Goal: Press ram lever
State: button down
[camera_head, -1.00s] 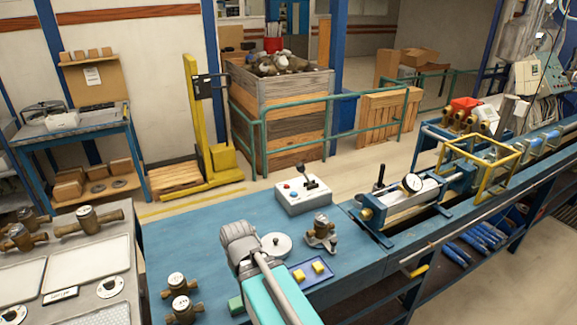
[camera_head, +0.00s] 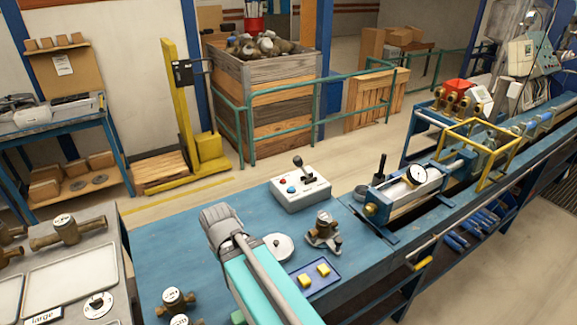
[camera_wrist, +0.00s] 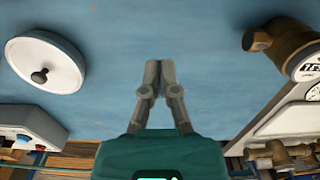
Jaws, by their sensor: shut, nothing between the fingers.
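A white control box (camera_head: 301,193) stands on the blue bench, with red and blue buttons and an upright dark lever (camera_head: 298,164). Another black lever (camera_head: 381,167) stands by the ram cylinder (camera_head: 407,190) with its round gauge, further right. No label shows which is the ram lever. In the wrist view my gripper (camera_wrist: 158,67) is shut and empty over bare blue bench. Part of the control box (camera_wrist: 30,125) shows at the lower left there. In the head view my arm hides the fingertips; the arm's end is left of and nearer than the box.
A blue tray (camera_head: 327,285) with yellow blocks is at the front. Brass meters (camera_head: 176,301) stand at left. A yellow frame (camera_head: 481,150) arches over the bench line.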

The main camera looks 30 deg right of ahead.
jog(key=shift+a, duration=0.25)
jog(key=shift+w, duration=0.1)
jog(key=w+d+r+n+h, duration=0.3)
jog(key=w+d+n+h, duration=0.1)
jog(key=w+d+n, duration=0.2)
jog(key=w+d+r+n+h+p, duration=0.1)
jog(key=w+d+r+n+h, duration=0.3)
jog(key=w+d+n, duration=0.3)
jog(key=w+d+r+n+t+h, duration=0.1)
jog(key=w+d+r+n+h, duration=0.3)
jog(key=w+d, duration=0.5)
jog(key=d+n, duration=0.2)
jog(key=shift+n+p, duration=0.3)
jog(key=shift+d, duration=0.15)
